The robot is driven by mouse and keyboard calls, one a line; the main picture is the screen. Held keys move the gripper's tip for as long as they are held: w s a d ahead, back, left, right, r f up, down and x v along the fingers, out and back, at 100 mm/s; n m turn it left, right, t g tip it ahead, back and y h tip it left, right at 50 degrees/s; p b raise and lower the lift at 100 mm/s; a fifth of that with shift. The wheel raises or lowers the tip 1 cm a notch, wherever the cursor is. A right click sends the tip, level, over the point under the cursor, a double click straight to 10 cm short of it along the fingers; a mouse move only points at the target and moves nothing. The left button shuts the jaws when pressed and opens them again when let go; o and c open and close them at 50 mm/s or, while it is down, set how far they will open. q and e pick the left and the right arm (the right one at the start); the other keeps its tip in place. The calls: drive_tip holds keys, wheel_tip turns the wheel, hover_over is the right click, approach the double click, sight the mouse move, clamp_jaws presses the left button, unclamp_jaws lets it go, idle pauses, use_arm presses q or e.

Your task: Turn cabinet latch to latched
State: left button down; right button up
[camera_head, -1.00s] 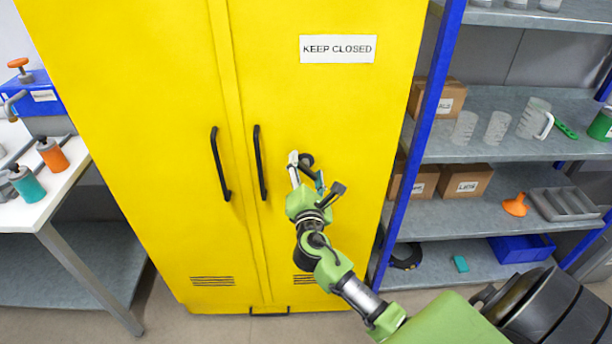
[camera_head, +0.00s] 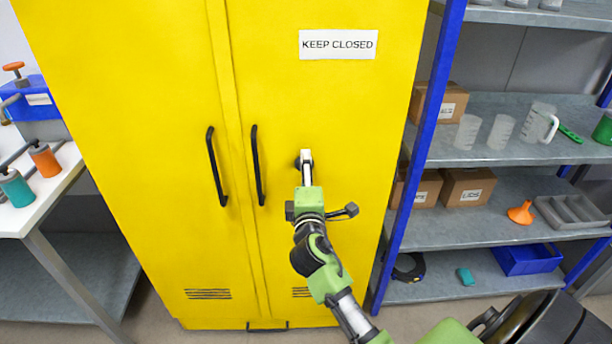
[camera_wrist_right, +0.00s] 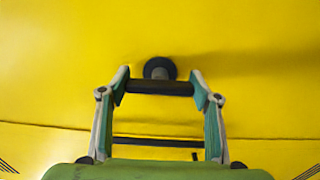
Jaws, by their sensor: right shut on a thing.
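The yellow cabinet (camera_head: 130,90) stands in front of me with both doors closed. Its black latch (camera_wrist_right: 160,88) is on the right door, below the KEEP CLOSED sign (camera_head: 338,44). In the wrist view the latch is a dark bar running crosswise between my fingers, with a round black base (camera_wrist_right: 160,67) behind it on the door. My right gripper (camera_head: 306,160) is shut on the latch, one green-lined finger at each end of the bar. In the head view the gripper hides most of the latch. My left gripper is not in view.
Black pull handles (camera_head: 216,165) and (camera_head: 257,165) sit left of my right gripper. A blue-framed shelf (camera_head: 500,130) with cups and boxes stands close on the right. A white table (camera_head: 40,195) with bottles is at the left.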

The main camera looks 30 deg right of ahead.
drive_tip(key=shift+m, duration=0.3)
drive_tip(key=o, duration=1.1)
drive_tip(key=v, duration=1.2)
drive_tip(key=shift+s, duration=0.1)
drive_tip(key=shift+f, duration=0.1)
